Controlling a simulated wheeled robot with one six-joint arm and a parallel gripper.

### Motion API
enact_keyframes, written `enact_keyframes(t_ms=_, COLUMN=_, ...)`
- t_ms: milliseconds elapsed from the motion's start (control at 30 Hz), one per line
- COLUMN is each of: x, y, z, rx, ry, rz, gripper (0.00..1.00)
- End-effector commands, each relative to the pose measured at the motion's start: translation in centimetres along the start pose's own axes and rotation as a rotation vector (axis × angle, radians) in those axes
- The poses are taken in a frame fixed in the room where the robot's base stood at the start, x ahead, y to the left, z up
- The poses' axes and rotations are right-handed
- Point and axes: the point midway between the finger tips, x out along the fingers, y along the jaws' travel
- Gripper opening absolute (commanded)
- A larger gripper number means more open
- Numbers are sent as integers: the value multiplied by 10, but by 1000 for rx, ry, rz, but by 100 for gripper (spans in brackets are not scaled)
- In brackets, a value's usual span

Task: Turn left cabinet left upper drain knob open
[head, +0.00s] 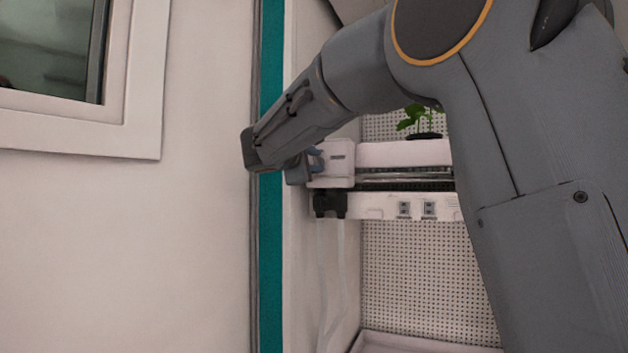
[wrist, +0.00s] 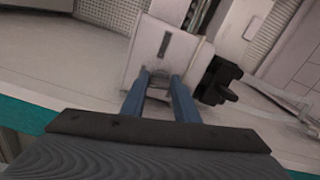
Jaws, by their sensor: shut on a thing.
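The white drain block (head: 340,158) sits at the left end of the upper shelf, and it also shows in the wrist view (wrist: 150,45). In the wrist view my gripper (wrist: 160,77) has its two blue fingers on either side of a small pale knob (wrist: 158,87) on the block's face and is shut on it. In the head view my gripper (head: 312,160) is at the block's front left, and the knob is hidden there. How far the knob is turned cannot be told.
A black fitting (head: 330,204) with clear tubing hangs just below the block. A green plant (head: 415,118) stands on the white shelf tray (head: 404,153). The teal-edged cabinet frame (head: 271,230) is close on the left. A perforated panel (head: 425,270) is behind.

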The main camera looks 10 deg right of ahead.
Motion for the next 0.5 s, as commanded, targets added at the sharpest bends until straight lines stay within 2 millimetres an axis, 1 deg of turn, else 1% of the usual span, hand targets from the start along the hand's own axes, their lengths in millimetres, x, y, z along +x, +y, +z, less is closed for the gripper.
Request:
enact_keyframes(t_ms=33, x=2, y=-5, z=0, rx=31, ry=-4, rz=-1, gripper=5)
enact_keyframes(t_ms=233, x=1, y=-5, z=0, rx=133, ry=-4, rz=-2, gripper=5)
enact_keyframes(t_ms=500, x=1, y=-3, z=0, rx=208, ry=-4, rz=-2, gripper=5)
